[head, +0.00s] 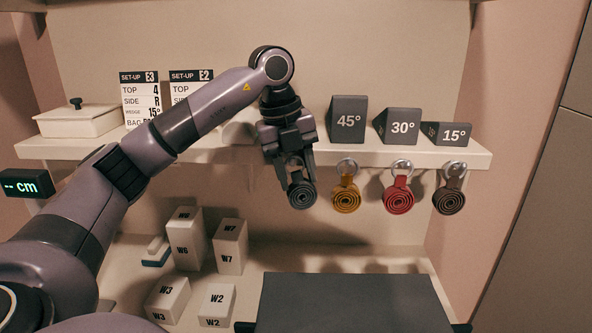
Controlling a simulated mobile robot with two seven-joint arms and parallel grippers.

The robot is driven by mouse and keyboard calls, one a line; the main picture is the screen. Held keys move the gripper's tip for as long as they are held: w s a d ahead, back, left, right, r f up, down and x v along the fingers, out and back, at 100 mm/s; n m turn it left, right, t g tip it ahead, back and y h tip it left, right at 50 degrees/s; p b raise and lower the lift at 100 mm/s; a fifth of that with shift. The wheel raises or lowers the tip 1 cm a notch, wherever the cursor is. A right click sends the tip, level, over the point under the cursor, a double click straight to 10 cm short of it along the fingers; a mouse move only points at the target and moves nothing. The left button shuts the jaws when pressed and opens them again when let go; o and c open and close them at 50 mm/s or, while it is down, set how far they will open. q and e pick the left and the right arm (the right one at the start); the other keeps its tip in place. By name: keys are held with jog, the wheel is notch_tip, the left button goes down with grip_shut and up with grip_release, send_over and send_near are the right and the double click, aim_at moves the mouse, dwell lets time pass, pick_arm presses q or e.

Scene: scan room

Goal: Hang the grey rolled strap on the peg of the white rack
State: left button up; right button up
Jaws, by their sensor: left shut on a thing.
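My left gripper (297,177) is shut on the grey rolled strap (301,195), just in front of the front edge of the white rack (460,156). The strap hangs down below the fingertips, its spiral facing me; the fingers hide its top and ring. A yellow strap (346,197), a red strap (398,199) and a dark brown strap (449,201) hang by metal rings along the rack's front edge to the right. A peg for the grey strap cannot be made out behind the gripper. My right gripper is not in view.
Grey wedges marked 45° (348,121), 30° (402,127) and 15° (455,135) stand on the rack. A lidded white box (78,121) and set-up cards (139,95) are at left. Labelled white blocks (229,247) and a dark grey pad (345,302) lie below.

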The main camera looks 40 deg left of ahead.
aim_at(293, 157)
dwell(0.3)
pick_arm(q)
jog(key=o, duration=1.1)
jog(key=shift+o, duration=0.2)
jog(key=shift+r, duration=0.1)
jog(key=v, duration=0.5)
jog(key=shift+r, duration=0.3)
jog(key=shift+p+v, duration=0.45)
jog(key=shift+v, duration=0.3)
jog(key=shift+s+f, duration=0.1)
jog(key=shift+s, duration=0.15)
